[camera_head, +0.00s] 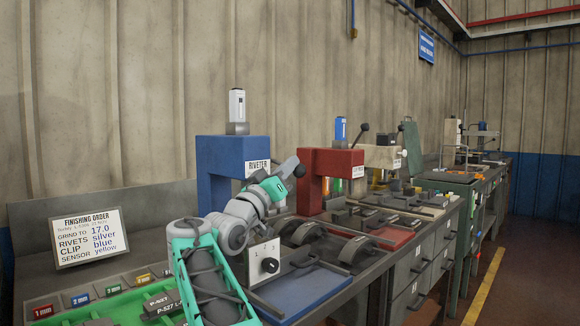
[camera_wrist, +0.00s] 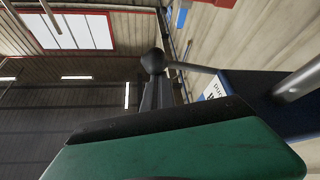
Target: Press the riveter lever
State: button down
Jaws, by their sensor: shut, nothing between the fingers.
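The blue riveter (camera_head: 222,160) stands against the back wall in the head view, with a RIVETER label (camera_head: 257,168) on its front. In the wrist view its blue body (camera_wrist: 275,112) is at the right. Its lever shows there as a grey rod with a black ball knob (camera_wrist: 154,60). My gripper (camera_wrist: 157,88) is shut and empty, its dark fingers pointing at the knob. The fingertips are at or very close to the knob; I cannot tell whether they touch. In the head view my gripper (camera_head: 286,168) is in front of the riveter's right side, and the arm hides the riveter's lower part.
A red machine (camera_head: 332,175) stands right of the riveter, with a pale machine (camera_head: 383,157) beyond it. An order sign (camera_head: 88,237) and a green parts tray (camera_head: 100,308) are at left.

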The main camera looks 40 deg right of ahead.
jog(key=shift+w+d+f, duration=0.15)
jog(key=shift+w+f, duration=0.05)
jog(key=shift+f, duration=0.4)
jog(key=s+a, duration=0.2)
jog(key=a, duration=1.1)
jog(key=shift+s+r, duration=0.3)
jog(key=shift+s, duration=0.1)
